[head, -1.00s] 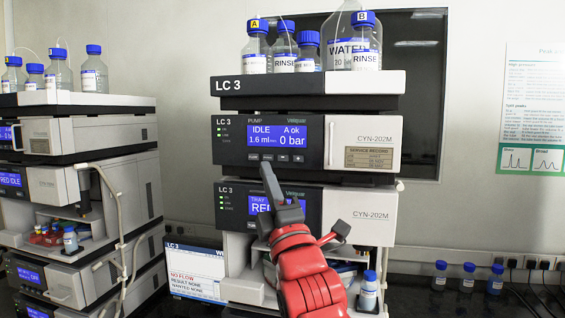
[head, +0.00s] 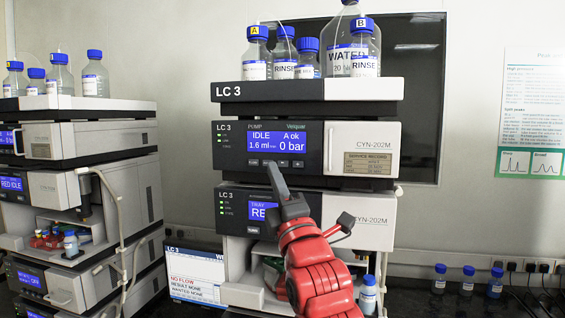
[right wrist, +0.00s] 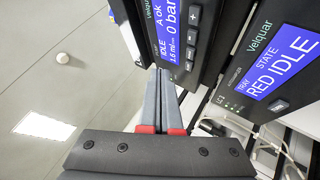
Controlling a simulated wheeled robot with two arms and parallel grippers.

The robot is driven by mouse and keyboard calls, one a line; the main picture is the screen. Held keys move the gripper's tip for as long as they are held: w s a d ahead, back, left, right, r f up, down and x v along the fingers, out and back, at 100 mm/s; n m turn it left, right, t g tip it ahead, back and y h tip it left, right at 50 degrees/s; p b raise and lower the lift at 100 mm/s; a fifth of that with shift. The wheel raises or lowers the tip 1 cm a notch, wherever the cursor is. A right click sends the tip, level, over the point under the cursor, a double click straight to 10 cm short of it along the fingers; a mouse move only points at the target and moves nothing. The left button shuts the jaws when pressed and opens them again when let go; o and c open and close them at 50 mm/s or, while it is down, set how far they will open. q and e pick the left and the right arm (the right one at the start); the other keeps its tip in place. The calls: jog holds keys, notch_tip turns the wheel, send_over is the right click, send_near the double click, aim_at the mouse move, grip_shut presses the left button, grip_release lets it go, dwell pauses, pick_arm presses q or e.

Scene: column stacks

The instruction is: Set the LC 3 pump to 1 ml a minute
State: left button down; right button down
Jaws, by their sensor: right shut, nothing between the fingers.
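The LC 3 pump (head: 352,163) is the upper module of the middle stack in the head view. Its blue display (head: 273,136) reads IDLE, A ok, 1.6 ml and 0 bar. A row of small keys (head: 284,163) runs under the display; the right wrist view shows a plus key (right wrist: 194,14) and a minus key (right wrist: 191,34). My right gripper (head: 271,167) is shut and empty, its fingertips at the key row around the second key from the left. Contact cannot be told. Its two fingers lie together in the right wrist view (right wrist: 160,72). My left gripper is out of view.
The LC 3 tray module (head: 360,220) sits below the pump, its display partly hidden by my gripper. Bottles (head: 350,55) stand on the shelf above. Another stack (head: 100,140) is at left. A monitor (head: 195,285) and small bottles (head: 467,282) are lower down.

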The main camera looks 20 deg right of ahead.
aim_at(283, 171)
jog(key=shift+w+d+b, duration=0.15)
jog(key=shift+w+d, duration=0.6)
jog(key=shift+w, duration=0.35)
jog(key=shift+w+d+b, duration=0.15)
jog(key=shift+w+d, duration=0.6)
jog(key=shift+w, duration=0.35)
dwell(0.4)
jog(key=shift+w+d+b, duration=0.15)
jog(key=shift+w+b, duration=0.05)
jog(key=shift+b, duration=0.2)
jog(key=shift+w, duration=0.1)
